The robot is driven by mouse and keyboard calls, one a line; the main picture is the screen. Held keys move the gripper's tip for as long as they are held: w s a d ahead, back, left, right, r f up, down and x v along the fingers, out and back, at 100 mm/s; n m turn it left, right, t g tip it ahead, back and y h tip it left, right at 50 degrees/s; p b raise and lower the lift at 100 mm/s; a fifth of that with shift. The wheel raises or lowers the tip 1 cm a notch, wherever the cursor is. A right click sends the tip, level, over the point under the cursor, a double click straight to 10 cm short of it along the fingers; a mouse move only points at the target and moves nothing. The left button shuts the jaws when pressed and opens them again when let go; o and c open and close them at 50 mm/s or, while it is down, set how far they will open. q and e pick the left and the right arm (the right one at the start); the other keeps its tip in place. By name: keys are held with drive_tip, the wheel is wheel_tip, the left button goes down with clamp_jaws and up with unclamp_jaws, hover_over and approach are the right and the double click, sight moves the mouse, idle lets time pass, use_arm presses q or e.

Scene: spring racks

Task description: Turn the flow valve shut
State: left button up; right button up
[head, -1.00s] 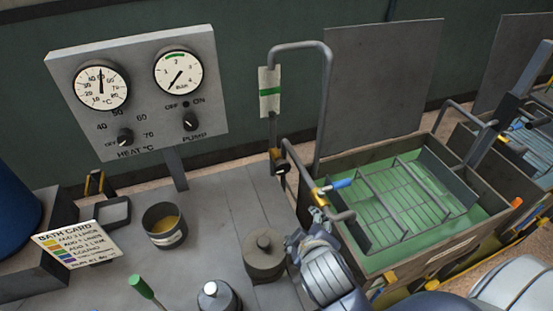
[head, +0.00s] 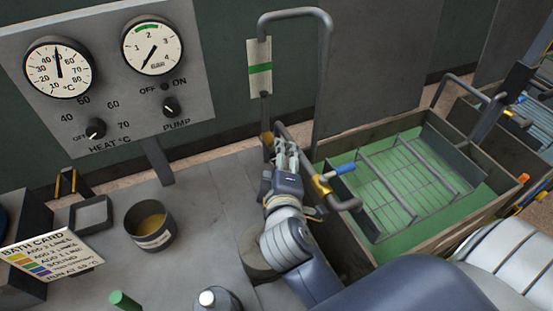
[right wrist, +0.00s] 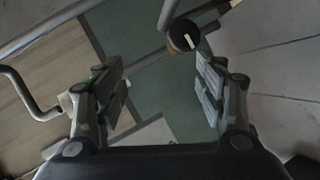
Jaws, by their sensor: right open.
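A round dark knob with a white mark (right wrist: 185,36) sits on a brass body on the pipe. In the head view my right gripper (head: 287,155) covers most of this knob, and a bit of brass (head: 267,139) shows at its left. In the right wrist view my right gripper (right wrist: 160,75) is open and empty. The knob lies ahead of its fingers, towards the right one, and appears apart from them. A second brass valve (head: 321,186) with a blue lever (head: 343,169) is on the lower pipe beside the bath. My left gripper is not in view.
A gauge panel (head: 200,95) stands at the left, with a green-banded strip (head: 259,66) by the tall pipe (head: 325,90). The wooden bath (head: 437,247) holds green liquid and a rack. A tin (head: 150,226) and a bath card (head: 50,256) are on the bench.

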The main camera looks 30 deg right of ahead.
drive_tip(key=w+d+f, duration=0.1)
drive_tip(key=w+f, duration=0.1)
drive_tip(key=w, duration=0.1)
drive_tip(key=w+d+f+b, duration=0.1)
drive_tip(key=w+f, duration=0.2)
drive_tip(key=w+d+f, duration=0.1)
drive_tip(key=w+f, duration=0.1)
drive_tip(key=w, duration=0.1)
drive_tip(key=shift+d+f+b, duration=0.2)
drive_tip(key=shift+d+b, duration=0.1)
drive_tip(key=shift+d, duration=0.1)
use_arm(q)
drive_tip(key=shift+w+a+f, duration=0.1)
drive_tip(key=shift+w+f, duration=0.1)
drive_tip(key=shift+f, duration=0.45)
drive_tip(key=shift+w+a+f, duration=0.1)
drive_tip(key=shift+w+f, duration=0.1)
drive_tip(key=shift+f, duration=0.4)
use_arm(e)
drive_tip(key=shift+w+d+f, duration=0.25)
drive_tip(key=shift+w, duration=0.2)
drive_tip(key=c, duration=1.1)
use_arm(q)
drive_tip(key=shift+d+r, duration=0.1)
use_arm(e)
drive_tip(key=shift+o, duration=0.2)
